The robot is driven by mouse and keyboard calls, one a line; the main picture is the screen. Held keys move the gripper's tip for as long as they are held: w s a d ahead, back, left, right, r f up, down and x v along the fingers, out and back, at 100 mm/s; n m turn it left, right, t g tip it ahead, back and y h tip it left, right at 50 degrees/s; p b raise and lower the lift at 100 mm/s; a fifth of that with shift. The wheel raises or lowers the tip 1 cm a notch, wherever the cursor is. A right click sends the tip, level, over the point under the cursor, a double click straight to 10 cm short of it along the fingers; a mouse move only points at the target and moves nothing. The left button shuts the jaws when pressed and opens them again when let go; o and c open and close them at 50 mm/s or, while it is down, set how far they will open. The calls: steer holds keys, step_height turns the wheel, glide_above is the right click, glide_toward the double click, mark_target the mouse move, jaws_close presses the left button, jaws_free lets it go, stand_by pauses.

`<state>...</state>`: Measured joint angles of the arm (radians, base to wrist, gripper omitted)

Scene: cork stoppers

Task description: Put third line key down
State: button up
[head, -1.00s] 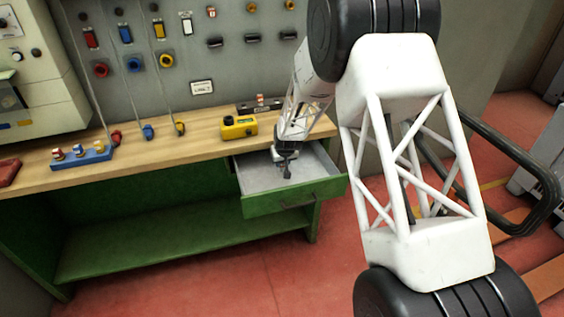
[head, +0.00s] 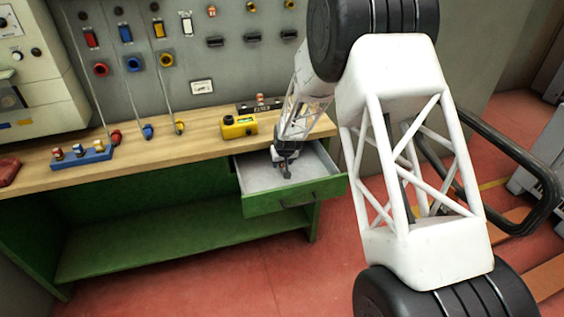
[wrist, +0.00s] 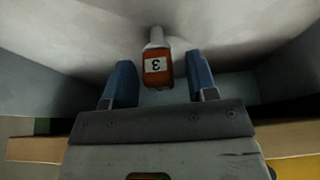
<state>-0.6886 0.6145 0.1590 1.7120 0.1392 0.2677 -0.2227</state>
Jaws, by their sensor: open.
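My gripper (head: 286,168) is inside the open drawer (head: 290,198) of the workbench, pointing down. In the wrist view my gripper (wrist: 167,85) is open, with its two blue fingers apart. An orange key (wrist: 158,70) with a white label marked 3 and a pale shaft shows between and just beyond the fingertips, over the pale drawer floor. The fingers appear apart from it on both sides. I cannot tell whether the key rests fully on the drawer floor. In the head view the key is too small to make out beside my gripper.
A blue block (head: 82,156) with several coloured keys stands on the wooden benchtop (head: 190,140). A yellow device (head: 238,126) sits close behind the drawer. The drawer walls surround my gripper closely. Cords hang in front of the grey panel (head: 190,55).

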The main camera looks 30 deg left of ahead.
steer(key=shift+r, duration=0.15)
steer(key=v, duration=1.2)
stand_by(0.8)
